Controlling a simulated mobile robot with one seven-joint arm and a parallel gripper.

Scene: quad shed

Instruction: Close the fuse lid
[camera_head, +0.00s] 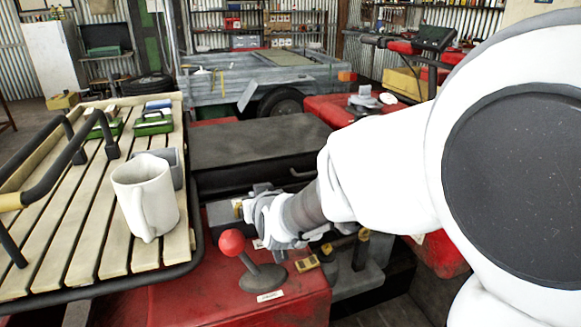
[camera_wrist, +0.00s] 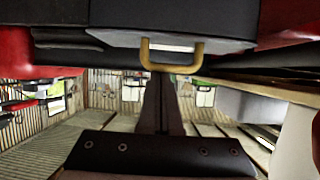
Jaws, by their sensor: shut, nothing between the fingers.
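The fuse lid appears to be the dark grey panel (camera_wrist: 150,32) with a yellow loop handle (camera_wrist: 172,66) at the top of the wrist view. My gripper (camera_wrist: 160,78) is shut and empty, its fingertips at the handle in that picture. I cannot tell whether they touch it. In the head view my gripper (camera_head: 250,203) is over the red body, beside a grey box (camera_head: 222,217) with a small yellow part. My wrist and arm hide much of this spot, and I cannot tell how far the lid stands open.
A red-knobbed lever (camera_head: 232,243) stands just in front of my gripper. A slatted wooden rack (camera_head: 85,235) at the left carries a white mug (camera_head: 146,195) and green boxes (camera_head: 153,123). A black seat (camera_head: 255,152) lies behind. A grey trailer (camera_head: 240,82) stands farther back.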

